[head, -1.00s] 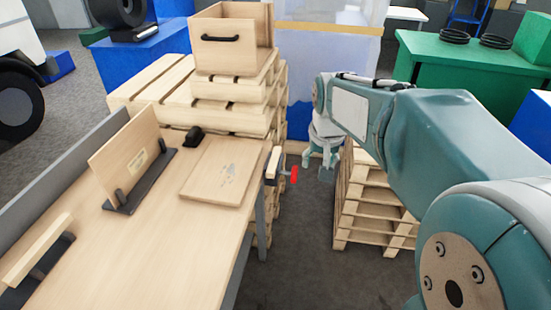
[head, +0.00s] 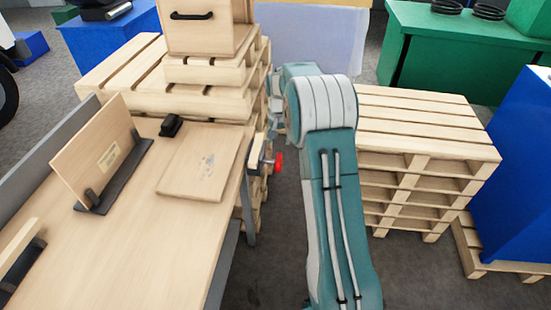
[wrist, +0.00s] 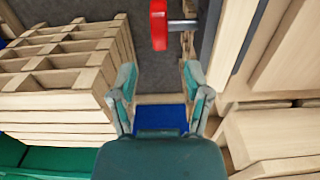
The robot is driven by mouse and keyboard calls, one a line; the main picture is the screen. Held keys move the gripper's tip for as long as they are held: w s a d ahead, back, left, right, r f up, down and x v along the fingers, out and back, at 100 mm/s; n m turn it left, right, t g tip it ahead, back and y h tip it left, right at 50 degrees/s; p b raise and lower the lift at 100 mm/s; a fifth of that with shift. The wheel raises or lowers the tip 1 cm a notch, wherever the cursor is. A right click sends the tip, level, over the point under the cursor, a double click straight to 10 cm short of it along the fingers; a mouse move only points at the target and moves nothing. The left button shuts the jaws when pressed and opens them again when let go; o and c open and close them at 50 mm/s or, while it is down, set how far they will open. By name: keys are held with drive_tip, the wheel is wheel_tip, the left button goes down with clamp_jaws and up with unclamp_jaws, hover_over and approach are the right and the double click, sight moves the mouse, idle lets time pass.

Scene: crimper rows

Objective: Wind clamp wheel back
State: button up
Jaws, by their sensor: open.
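The red clamp wheel (head: 278,161) sits on the outer end of a clamp (head: 257,152) at the right edge of the wooden workbench (head: 130,240). In the wrist view the red wheel (wrist: 158,25) is at the top middle, with a grey screw (wrist: 182,26) running right from it. My gripper (wrist: 160,75) is open and empty, its fingers spread on either side, and the wheel lies beyond the fingertips, apart from them. In the head view my arm mostly hides the gripper, just above and beside the wheel.
A board (head: 205,165), a black block (head: 171,125) and an upright panel in a black holder (head: 112,185) stand on the bench. Pallet stacks stand behind (head: 210,98) and to the right (head: 425,130). Grey floor lies between bench and right stack.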

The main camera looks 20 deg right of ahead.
sight(279, 155)
wheel_tip(279, 155, down, 10)
drive_tip(key=shift+r, duration=0.1)
idle(0.4)
clamp_jaws()
